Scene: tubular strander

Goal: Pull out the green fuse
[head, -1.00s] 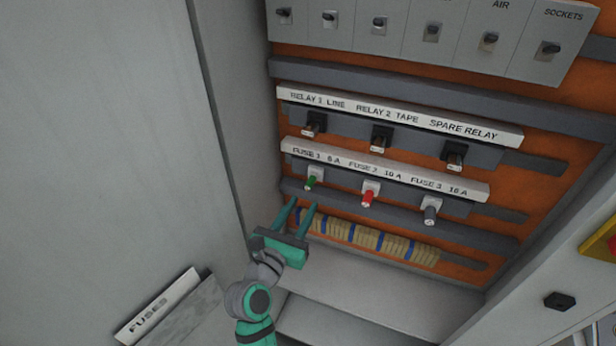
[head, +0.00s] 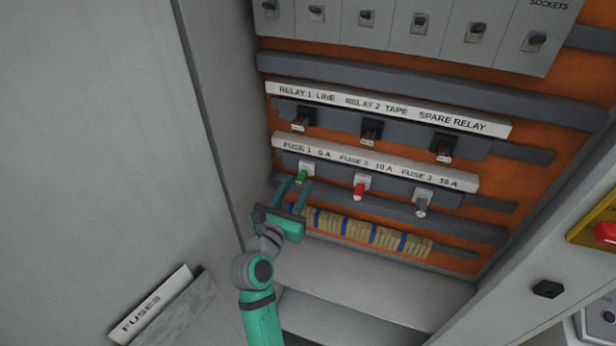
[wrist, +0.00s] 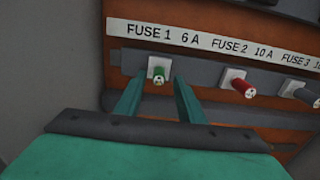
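The green fuse (head: 301,176) sits in its white holder below the "FUSE 1 6 A" label, at the left end of the fuse row. It also shows in the wrist view (wrist: 158,76), its end facing the camera. My gripper (head: 296,184) is open, its two teal fingers pointing up at the green fuse. In the wrist view my gripper (wrist: 155,85) has one finger on each side below the fuse, with the fuse seen between the tips. The fingers do not grip it. I cannot tell how far the tips are from it in depth.
A red fuse (head: 360,190) and a grey fuse (head: 421,206) stand to the right in the same row. Relays (head: 371,131) sit above. The cabinet's left wall (head: 222,110) is close to my gripper.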

